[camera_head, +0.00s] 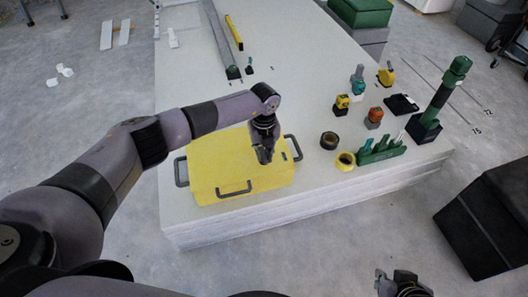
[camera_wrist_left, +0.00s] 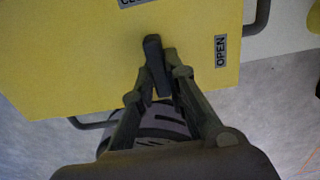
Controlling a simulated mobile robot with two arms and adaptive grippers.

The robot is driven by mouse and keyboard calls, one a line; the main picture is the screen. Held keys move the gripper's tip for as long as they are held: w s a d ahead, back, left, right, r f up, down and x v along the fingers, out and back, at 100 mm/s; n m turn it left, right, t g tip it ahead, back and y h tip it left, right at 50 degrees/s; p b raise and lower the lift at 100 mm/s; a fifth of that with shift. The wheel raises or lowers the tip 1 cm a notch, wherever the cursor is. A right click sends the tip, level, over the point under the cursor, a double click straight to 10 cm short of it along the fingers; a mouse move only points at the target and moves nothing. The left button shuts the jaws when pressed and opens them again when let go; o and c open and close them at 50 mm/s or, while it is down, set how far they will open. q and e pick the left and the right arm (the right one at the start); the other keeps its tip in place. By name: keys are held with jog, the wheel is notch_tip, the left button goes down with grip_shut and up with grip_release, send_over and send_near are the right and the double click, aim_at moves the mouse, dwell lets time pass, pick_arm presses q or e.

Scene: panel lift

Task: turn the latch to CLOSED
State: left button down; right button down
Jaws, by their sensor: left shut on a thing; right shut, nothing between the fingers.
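A yellow panel (camera_head: 225,178) with dark handles lies on the stack of white boards, and it also fills much of the left wrist view (camera_wrist_left: 70,60). The dark bar latch (camera_wrist_left: 153,50) sits on its face, and my left gripper (camera_wrist_left: 162,82) is shut on it. The bar's free end points up in the left wrist view, toward the partly cut-off label starting "CL" (camera_wrist_left: 135,2). The "OPEN" label (camera_wrist_left: 221,51) is to the right. In the head view my left gripper (camera_head: 265,157) hides the latch. My right gripper (camera_head: 400,285) is shut and empty, off the boards at the bottom.
A dark box (camera_head: 490,220) stands on the floor at right.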

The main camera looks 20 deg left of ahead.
aim_at(264, 155)
pick_arm(q)
jog(key=c, duration=1.6)
grip_release()
notch_tip(264, 155, up, 12)
